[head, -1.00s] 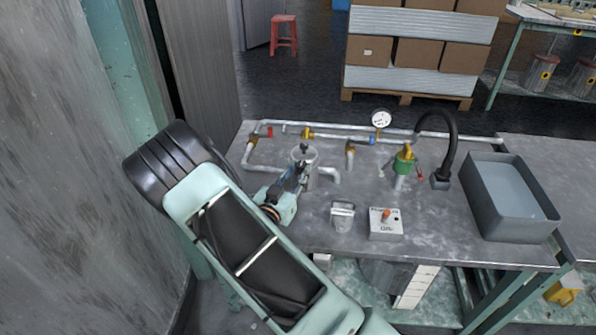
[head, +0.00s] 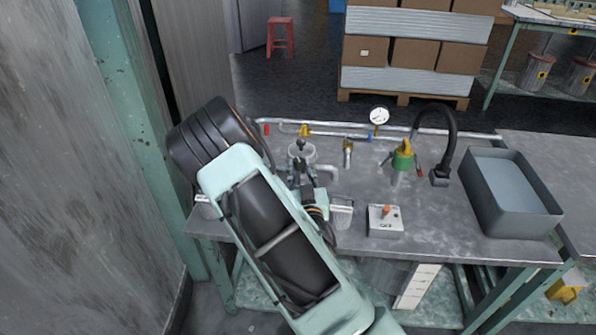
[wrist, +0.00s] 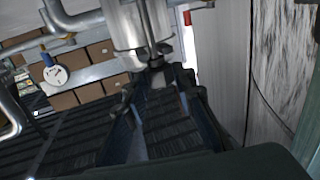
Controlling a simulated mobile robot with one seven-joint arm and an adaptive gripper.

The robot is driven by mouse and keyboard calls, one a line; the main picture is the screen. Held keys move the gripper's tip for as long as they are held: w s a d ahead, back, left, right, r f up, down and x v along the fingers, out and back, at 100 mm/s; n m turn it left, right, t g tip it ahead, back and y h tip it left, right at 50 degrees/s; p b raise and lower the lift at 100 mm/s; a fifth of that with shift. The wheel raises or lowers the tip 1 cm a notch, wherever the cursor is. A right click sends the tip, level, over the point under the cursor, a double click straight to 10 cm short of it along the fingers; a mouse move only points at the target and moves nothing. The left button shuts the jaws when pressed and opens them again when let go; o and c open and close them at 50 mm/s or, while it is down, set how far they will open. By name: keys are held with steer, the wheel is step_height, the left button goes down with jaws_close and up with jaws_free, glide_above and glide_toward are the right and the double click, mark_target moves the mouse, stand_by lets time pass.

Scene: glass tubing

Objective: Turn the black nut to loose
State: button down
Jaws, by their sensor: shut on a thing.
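A metal pot (head: 302,152) stands on the grey workbench, with a black knob-like top. In the wrist view its shiny cylinder (wrist: 128,28) fills the upper middle, with a thin rod running down beside it. The black nut (wrist: 155,62) shows as a small dark piece at the end of that rod, partly hidden by my fingers. My gripper (wrist: 158,76) has its fingertips closed around it. In the head view my gripper (head: 301,172) is against the near side of the pot, and the nut cannot be made out there.
Pipes with a pressure gauge (head: 379,116) run along the back. A metal cup (head: 341,212) stands close right of my wrist. A control box (head: 384,220), a green-yellow valve (head: 402,157), a black hose (head: 452,140) and a grey tub (head: 512,195) are farther right. A wall (head: 70,170) is at left.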

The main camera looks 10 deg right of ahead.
steer(key=shift+d+n+y, duration=0.2)
steer(key=shift+n+y, duration=0.4)
steer(key=shift+y, duration=0.6)
steer(key=c, duration=1.6)
jaws_free()
steer(key=shift+s, duration=0.1)
steer(key=s, duration=0.7)
steer(key=shift+d, duration=0.25)
steer(key=shift+r, duration=0.1)
